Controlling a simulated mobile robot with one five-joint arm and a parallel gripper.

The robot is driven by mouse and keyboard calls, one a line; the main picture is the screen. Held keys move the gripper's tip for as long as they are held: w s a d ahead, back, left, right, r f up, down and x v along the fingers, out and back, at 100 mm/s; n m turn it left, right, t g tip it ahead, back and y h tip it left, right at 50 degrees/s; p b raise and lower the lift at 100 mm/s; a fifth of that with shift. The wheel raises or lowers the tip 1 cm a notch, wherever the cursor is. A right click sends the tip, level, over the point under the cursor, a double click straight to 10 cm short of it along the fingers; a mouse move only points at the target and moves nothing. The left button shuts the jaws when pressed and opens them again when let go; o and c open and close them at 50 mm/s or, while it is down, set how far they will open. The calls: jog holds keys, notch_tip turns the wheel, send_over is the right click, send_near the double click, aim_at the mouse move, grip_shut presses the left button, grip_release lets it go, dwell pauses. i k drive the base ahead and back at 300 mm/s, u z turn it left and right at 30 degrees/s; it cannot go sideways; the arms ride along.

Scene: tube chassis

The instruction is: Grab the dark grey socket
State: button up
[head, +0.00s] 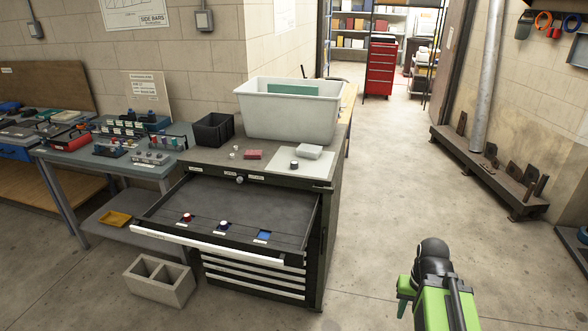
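A small dark grey round piece (294,165), which looks like the socket, stands on a pale sheet (312,182) on top of the tool cabinet (200,157). It is too small to make out its opening. A white block (309,152) lies just behind it. My green and black arm is at the lower right, over the floor and well apart from the cabinet. What looks like my gripper (403,296) is at its left side, pointing down. Its fingers cannot be told apart, and I see nothing held in it.
The cabinet's top drawer (215,243) is pulled out, holding a few small red, dark and blue pieces. A large white tub (290,112), black bin (213,131) and red block (253,155) stand on top. A concrete block (160,281) sits in front.

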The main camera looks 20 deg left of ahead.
aim_at(294, 164)
jog(key=z, duration=1.4)
jog(key=i, duration=3)
jog(key=u, duration=6)
jog(key=i, duration=0.1)
jog(key=z, duration=3)
jog(key=k, duration=0.2)
jog(key=u, duration=1.05)
jog(key=i, duration=0.9)
jog(key=u, duration=0.2)
